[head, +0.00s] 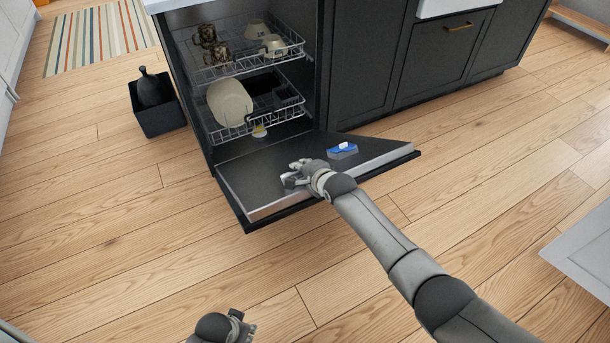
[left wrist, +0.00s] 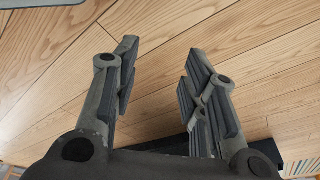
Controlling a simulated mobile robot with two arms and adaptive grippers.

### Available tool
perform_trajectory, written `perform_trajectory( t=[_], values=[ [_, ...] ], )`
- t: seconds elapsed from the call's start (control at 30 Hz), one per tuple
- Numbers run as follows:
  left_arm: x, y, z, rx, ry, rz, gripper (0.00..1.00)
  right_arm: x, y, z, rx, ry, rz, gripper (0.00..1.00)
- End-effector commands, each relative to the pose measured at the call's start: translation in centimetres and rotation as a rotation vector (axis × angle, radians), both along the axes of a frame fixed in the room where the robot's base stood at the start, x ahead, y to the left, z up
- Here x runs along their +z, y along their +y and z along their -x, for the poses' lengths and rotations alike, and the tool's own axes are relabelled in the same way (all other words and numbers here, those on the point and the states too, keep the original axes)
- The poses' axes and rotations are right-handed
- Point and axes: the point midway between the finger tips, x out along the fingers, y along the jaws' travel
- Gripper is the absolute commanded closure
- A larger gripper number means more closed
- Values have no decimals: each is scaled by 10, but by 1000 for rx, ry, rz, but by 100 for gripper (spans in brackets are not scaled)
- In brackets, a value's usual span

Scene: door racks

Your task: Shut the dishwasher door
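The dishwasher door (head: 250,172) hangs open and lowered, with its dark inner face up and a light rim. A small blue and white item (head: 342,151) is on the inner face. My right gripper (head: 292,174) is over the door near its outer edge. I cannot tell whether it touches the door or how far its fingers are apart. My left gripper (head: 240,326) is low in the head view, over the floor and apart from the door. The left wrist view shows the left gripper (left wrist: 158,85) with fingers spread and nothing between them.
The upper rack (head: 245,67) holds cups and bowls. A black bin (head: 158,115) stands left of the dishwasher. Dark cabinets (head: 440,60) are to the right. The wooden floor before the door is clear.

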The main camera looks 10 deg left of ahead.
Motion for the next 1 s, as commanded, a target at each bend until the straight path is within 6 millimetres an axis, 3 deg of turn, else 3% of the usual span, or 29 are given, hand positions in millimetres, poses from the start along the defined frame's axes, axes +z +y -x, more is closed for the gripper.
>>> perform_trajectory(
  t=[0.03,0.3,0.7,0.87,1.0],
  values=[
    [-3,0,2,0,4,0,60,20,9,-8,6,-33,-21,100],
    [-15,1,7,-2,9,-1,60,25,12,-12,7,-21,-11,100],
    [-16,1,8,-2,10,-1,60,25,13,-12,8,-20,-10,100],
    [-16,-6,5,-56,14,-20,81,25,13,-12,8,-20,-10,100],
    [-17,-27,-3,-292,36,-121,99,25,13,-12,8,-20,-10,100]
  ],
)
